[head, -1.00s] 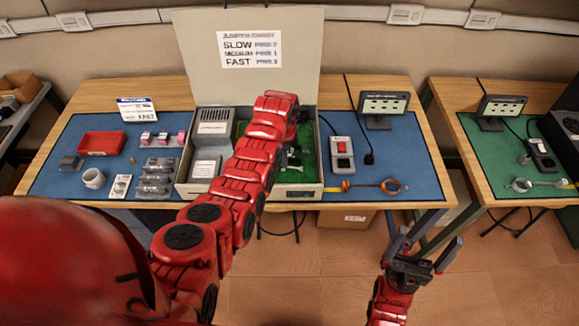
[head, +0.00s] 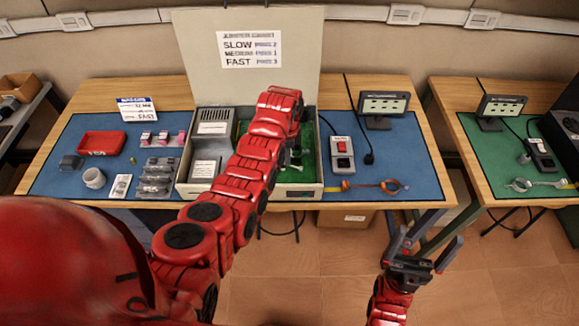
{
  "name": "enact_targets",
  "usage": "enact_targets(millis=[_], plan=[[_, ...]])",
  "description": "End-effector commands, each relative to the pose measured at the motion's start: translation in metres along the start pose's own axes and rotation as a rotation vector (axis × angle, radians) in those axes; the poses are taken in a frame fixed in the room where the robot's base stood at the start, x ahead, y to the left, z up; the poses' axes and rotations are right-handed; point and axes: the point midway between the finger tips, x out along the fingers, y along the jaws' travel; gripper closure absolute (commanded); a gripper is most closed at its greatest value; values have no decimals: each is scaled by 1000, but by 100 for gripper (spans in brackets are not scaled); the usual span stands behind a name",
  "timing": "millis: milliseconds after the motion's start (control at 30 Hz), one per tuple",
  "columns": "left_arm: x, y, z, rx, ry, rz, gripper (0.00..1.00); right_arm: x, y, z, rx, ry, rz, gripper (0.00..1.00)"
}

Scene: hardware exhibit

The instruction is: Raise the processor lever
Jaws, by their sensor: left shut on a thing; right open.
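The open computer case (head: 306,189) stands on the blue mat, with a green board (head: 309,172) inside it. My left arm reaches over the case from the front and covers much of the board. My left gripper (head: 290,164) is down inside the case, mostly hidden behind my own arm. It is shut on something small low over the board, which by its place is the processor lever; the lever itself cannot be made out. My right gripper (head: 424,246) is open and empty in front of the table, over the floor.
A grey power unit (head: 212,128) fills the case's left side. A red switch box (head: 342,152), a small display (head: 382,107) and an orange-ringed strap (head: 389,186) are to the right.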

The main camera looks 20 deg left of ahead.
Motion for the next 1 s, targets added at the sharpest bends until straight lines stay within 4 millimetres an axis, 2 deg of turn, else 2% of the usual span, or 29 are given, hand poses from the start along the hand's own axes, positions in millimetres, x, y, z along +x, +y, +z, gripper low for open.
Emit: enact_targets(millis=[1000], plan=[[-12,-1,-14,1,2,-4,100,-2,0,0,0,0,0,0]])
